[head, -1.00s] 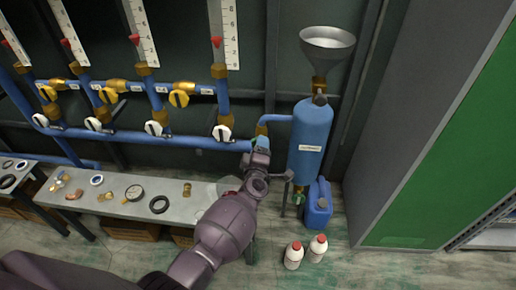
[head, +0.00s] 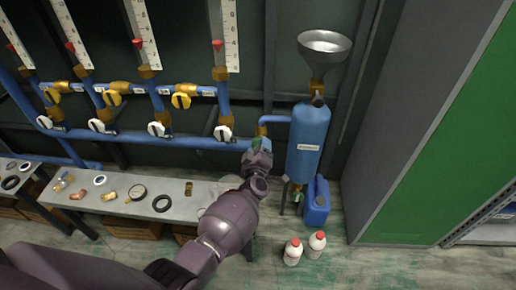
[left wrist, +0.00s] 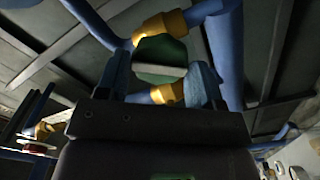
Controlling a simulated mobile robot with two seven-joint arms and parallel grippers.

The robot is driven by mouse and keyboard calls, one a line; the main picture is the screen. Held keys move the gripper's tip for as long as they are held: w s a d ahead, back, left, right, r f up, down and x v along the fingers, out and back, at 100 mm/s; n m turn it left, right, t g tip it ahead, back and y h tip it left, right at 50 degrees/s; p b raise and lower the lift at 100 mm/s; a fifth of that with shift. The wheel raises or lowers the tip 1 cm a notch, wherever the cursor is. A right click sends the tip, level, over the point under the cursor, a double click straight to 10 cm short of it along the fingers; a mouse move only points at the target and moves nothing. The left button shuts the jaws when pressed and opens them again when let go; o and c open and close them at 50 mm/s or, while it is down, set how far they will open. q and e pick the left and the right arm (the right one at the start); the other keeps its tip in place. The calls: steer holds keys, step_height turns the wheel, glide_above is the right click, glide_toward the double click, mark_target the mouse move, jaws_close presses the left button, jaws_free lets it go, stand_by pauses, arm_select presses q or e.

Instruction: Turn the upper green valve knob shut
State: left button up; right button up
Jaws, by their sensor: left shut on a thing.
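The upper green valve knob (left wrist: 160,56) sits between my left gripper's two blue fingers in the left wrist view, with a pale bar across its face. It joins brass fittings on the blue pipe beside the tank. My left gripper (head: 259,147) is shut on this knob. In the head view the gripper and wrist mostly cover the knob. A lower green valve (head: 298,194) shows under the blue tank (head: 308,140). My right gripper is not in view.
A steel funnel (head: 325,46) tops the tank. A blue jug (head: 317,202) and two white bottles with red caps (head: 292,252) stand on the floor. A bench (head: 120,208) with small fittings is at left. Blue pipes with white and yellow valve handles line the wall.

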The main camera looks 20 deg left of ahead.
arm_select(q)
steer(key=shift+s+f+m, duration=0.1)
steer(key=shift+f+m, duration=0.05)
steer(key=shift+m, duration=0.55)
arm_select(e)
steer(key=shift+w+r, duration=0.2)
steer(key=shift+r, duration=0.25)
arm_select(q)
steer(key=m+p, duration=0.1)
steer(key=m, duration=0.3)
steer(key=shift+d+m+p, duration=0.1)
steer(key=shift+m+p, duration=0.2)
steer(key=shift+p, duration=0.05)
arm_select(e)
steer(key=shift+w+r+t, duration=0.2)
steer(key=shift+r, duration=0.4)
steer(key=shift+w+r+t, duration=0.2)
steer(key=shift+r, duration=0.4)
